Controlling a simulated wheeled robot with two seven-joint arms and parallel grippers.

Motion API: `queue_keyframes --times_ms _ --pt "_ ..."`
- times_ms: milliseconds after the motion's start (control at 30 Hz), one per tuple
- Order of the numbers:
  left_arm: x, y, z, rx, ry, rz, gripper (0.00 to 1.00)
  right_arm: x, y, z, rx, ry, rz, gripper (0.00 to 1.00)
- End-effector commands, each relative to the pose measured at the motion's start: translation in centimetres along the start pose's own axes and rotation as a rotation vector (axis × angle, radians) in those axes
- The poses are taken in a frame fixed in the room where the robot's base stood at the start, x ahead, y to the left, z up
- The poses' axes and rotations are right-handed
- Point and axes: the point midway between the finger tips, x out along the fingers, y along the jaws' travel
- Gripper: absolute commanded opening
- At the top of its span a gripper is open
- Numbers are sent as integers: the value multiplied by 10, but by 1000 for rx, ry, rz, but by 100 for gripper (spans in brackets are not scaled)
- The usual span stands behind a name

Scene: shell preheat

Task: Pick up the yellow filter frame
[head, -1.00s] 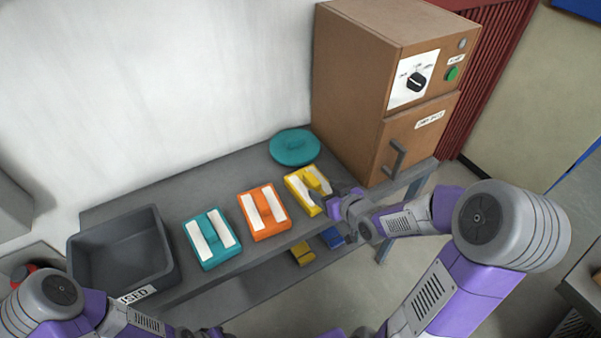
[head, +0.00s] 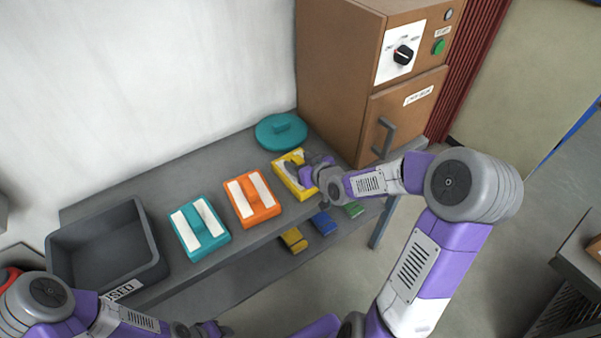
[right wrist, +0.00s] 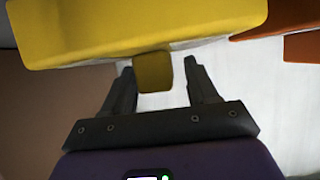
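The yellow filter frame (head: 283,176) lies on the grey bench, at the right end of the row of frames, partly covered by my right gripper. My right gripper (head: 300,167) is at its raised handle. In the right wrist view, the frame (right wrist: 110,32) fills the top, and its handle (right wrist: 154,72) sits between the two spread fingers with a gap on each side. That gripper is open. My left gripper (head: 212,330) is low at the bottom edge, away from the frames, and too small and cut off to read.
An orange frame (head: 239,208) and a teal frame (head: 186,238) lie to the left, then a grey bin (head: 150,232). A teal round lid (head: 281,131) is behind. A brown oven (head: 345,75) stands close on the right. Small coloured blocks (head: 322,222) lie on the lower shelf.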

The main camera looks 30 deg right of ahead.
Motion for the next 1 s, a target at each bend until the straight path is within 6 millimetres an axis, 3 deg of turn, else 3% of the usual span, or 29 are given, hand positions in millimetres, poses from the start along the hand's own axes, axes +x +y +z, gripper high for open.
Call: queue_keyframes --times_ms 33,367,700,1000 --pt "0 0 0 0 0 0 43 0 0 0 0 0 0 50" --pt "0 0 0 0 0 0 43 0 0 0 0 -1 0 0" --pt "-3 1 0 0 0 0 43 -3 0 -6 -2 3 1 0" --pt "-29 11 1 0 0 0 43 -29 0 -60 -4 6 2 0"
